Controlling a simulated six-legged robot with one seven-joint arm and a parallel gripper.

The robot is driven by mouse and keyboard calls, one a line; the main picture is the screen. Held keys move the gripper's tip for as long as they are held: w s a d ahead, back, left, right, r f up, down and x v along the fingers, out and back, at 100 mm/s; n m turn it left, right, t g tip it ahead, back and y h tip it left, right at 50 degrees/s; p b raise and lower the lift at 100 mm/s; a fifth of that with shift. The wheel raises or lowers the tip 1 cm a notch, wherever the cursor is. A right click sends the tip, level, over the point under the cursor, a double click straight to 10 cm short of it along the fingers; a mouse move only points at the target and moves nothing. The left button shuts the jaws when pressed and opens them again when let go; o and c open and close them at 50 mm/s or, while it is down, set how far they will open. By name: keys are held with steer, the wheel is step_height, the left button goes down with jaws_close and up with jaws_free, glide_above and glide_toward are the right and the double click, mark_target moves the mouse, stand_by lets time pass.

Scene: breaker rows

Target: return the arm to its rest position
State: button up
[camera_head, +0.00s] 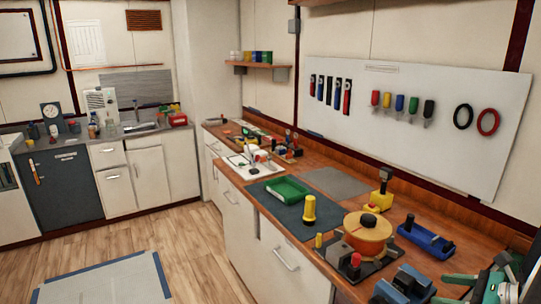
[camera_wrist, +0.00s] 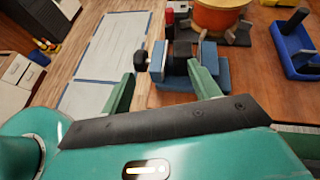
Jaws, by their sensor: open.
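My teal gripper (camera_head: 450,289) is at the bottom right of the head view, over the front right end of the wooden bench, with its fingers pointing left toward a blue vise (camera_head: 403,285). In the wrist view my gripper (camera_wrist: 162,85) has its two green fingers wide apart and nothing held between them. The blue vise (camera_wrist: 208,72) shows beyond the fingers, close to the right one. I cannot tell whether they touch. Most of my arm is outside the head view.
An orange round drum (camera_head: 367,232), a blue tray (camera_head: 425,240) and a yellow-black device (camera_head: 380,195) stand close by on the bench. A yellow cylinder (camera_head: 309,210) is farther left. Tools hang on the white wall panel (camera_head: 440,110). The wooden floor (camera_head: 185,240) is open at left.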

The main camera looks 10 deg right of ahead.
steer(key=a+r+n+g+h, duration=0.1)
steer(key=a+r+n+g, duration=0.15)
steer(key=a+n, duration=0.65)
steer(key=a+r+n+g, duration=0.1)
steer(key=a+n+g, duration=0.35)
steer(key=a, duration=0.85)
steer(key=s+a+r+n+t+h, duration=0.1)
steer(key=s+a+n+h, duration=0.4)
steer(key=a+n, duration=0.6)
steer(key=r+n, duration=0.1)
steer(key=n, duration=0.3)
steer(key=shift+s+a+t, duration=0.15)
steer(key=shift+t, duration=0.25)
